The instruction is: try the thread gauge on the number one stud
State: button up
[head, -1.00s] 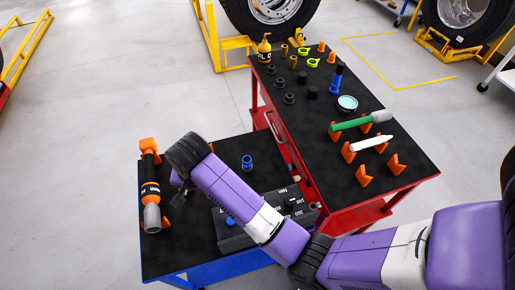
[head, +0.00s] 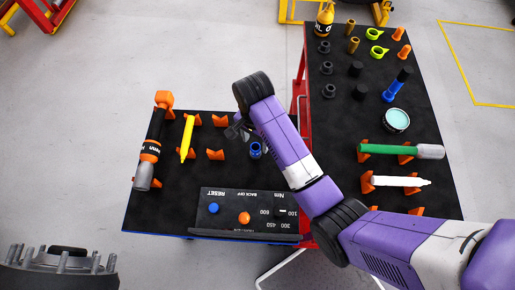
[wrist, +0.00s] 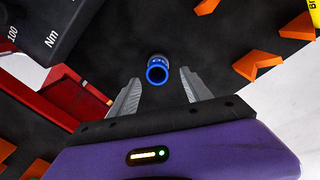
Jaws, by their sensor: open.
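A short blue hollow cylinder (head: 256,150), which looks like the thread gauge, stands upright on the black top of the blue cart (head: 205,172). In the wrist view the blue cylinder (wrist: 158,69) shows its open end, ahead of and roughly between my fingertips. My gripper (wrist: 160,88) is open and empty; in the head view the gripper (head: 237,131) is up and left of the cylinder, partly hidden by my wrist. A wheel hub with several upright studs (head: 62,262) shows at the lower left; I cannot tell which stud is number one.
A torque wrench (head: 152,140) and a yellow stick (head: 187,138) lie on the left, among orange holders (head: 215,154). A control box (head: 245,210) sits at the cart's front. The red cart (head: 335,125) on the right holds sockets, caps and a green-handled tool (head: 390,149).

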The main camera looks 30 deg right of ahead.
aim_at(256, 148)
jog(key=f, duration=0.4)
jog(key=shift+s+f, duration=0.2)
grip_shut()
